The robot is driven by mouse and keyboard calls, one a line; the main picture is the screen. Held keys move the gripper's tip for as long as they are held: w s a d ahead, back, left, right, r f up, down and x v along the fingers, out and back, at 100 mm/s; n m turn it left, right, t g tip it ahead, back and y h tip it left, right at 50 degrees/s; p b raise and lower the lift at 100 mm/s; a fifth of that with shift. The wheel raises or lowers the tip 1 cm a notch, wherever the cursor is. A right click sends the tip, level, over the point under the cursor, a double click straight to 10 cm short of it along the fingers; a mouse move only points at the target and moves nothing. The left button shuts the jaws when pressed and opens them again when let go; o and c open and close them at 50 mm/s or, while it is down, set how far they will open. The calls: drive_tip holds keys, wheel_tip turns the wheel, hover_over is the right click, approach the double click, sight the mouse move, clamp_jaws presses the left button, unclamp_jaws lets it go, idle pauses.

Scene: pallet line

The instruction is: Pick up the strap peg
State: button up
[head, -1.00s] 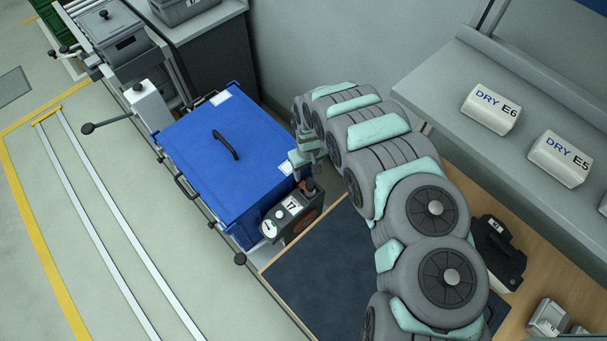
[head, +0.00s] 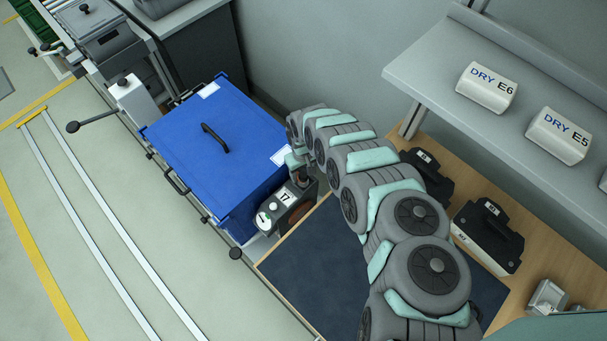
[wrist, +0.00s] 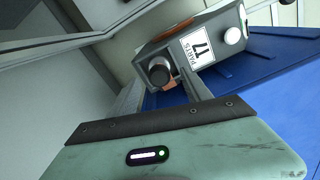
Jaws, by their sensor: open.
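The strap peg looks like a dark round-ended knob (wrist: 158,72) with a brown part beside it, on the grey unit marked 17 (head: 285,199). In the head view the peg (head: 304,177) stands at the unit's upper right, partly hidden by my gripper (head: 297,158). In the wrist view my gripper (wrist: 163,86) is open, with one finger on each side of the peg. I cannot tell whether either finger touches it. The unit marked 17 (wrist: 205,42) also shows beyond the fingers.
A blue lidded box (head: 190,165) with a black handle stands just left of the unit. A dark mat (head: 325,265) lies below my arm. Black cases (head: 487,235) sit on the wooden bench at right. A grey shelf (head: 430,75) holds white DRY blocks (head: 487,87).

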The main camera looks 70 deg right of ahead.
drive_tip(key=shift+d+f+b, duration=0.1)
drive_tip(key=shift+f+b, duration=0.25)
drive_tip(key=shift+f, duration=1.1)
drive_tip(key=shift+c, duration=0.3)
clamp_jaws()
